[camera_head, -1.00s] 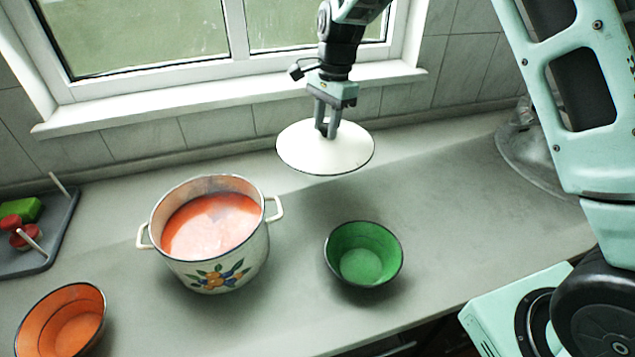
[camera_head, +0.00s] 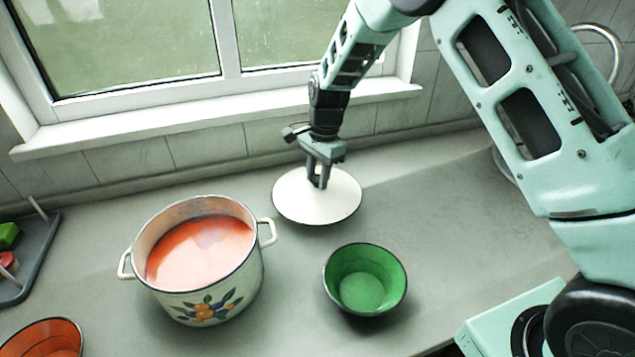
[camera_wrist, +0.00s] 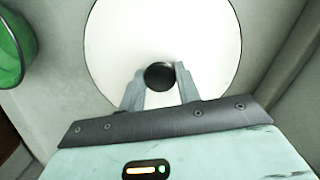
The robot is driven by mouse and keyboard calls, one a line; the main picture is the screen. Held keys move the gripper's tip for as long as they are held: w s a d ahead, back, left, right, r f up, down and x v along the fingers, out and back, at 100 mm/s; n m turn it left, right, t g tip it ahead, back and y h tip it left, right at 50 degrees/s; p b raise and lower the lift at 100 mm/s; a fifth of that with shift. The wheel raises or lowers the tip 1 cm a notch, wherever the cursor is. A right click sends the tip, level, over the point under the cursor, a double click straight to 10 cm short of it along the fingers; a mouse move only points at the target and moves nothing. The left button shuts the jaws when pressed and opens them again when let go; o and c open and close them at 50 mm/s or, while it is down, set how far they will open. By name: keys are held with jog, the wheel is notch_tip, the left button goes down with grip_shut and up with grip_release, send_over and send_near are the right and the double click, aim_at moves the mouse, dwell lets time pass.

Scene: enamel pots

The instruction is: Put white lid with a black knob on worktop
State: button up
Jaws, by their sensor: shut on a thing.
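The white lid (camera_head: 300,203) with a thin dark rim is at the worktop behind the green bowl, right of the pot. I cannot tell whether it touches the surface. In the wrist view the lid (camera_wrist: 110,45) fills the middle, with its round black knob (camera_wrist: 159,76) between the fingers. My gripper (camera_head: 319,183) is shut on the knob from above; it also shows in the wrist view (camera_wrist: 160,82). In the head view the fingers hide the knob. The grey worktop (camera_head: 430,215) is bare around the lid.
A white enamel pot (camera_head: 215,300) with a fruit pattern and orange-red contents stands left, uncovered. A green bowl (camera_head: 365,280) stands in front of the lid. An orange bowl (camera_head: 45,338) and a dark tray (camera_head: 40,262) are at the left edge. The tiled wall and window sill (camera_head: 215,115) are behind.

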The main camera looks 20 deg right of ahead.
aim_at(317, 187)
jog(key=shift+f, duration=1.35)
jog(key=shift+f, duration=0.1)
jog(key=o, duration=1)
jog(key=shift+c, duration=0.2)
